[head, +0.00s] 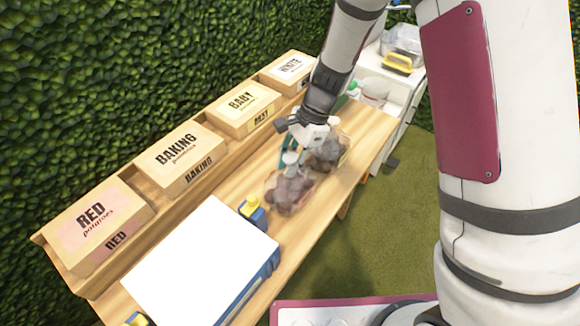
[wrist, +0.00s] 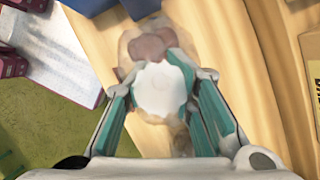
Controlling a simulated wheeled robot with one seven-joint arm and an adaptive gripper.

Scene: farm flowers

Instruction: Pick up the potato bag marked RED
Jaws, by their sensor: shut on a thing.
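A clear bag of dark reddish potatoes (head: 288,193) is at the wooden counter, right of the blue-edged white-topped box. My gripper (head: 293,157) reaches down to its near-top end and is shut on it. In the wrist view my gripper (wrist: 163,82) has its teal-lined fingers on both sides of the bag (wrist: 150,46), around a blank-looking pale round patch. No marking on the bag is readable. A second bag of browner potatoes (head: 328,153) lies just to the right, partly behind my gripper. I cannot tell whether the held bag touches the counter.
Boxes marked RED (head: 95,222), BAKING (head: 180,158), BABY (head: 242,105) and a partly hidden one (head: 288,70) line the raised back shelf. The white-topped box (head: 200,265) fills the counter's near left. A hedge stands behind; grass lies to the right.

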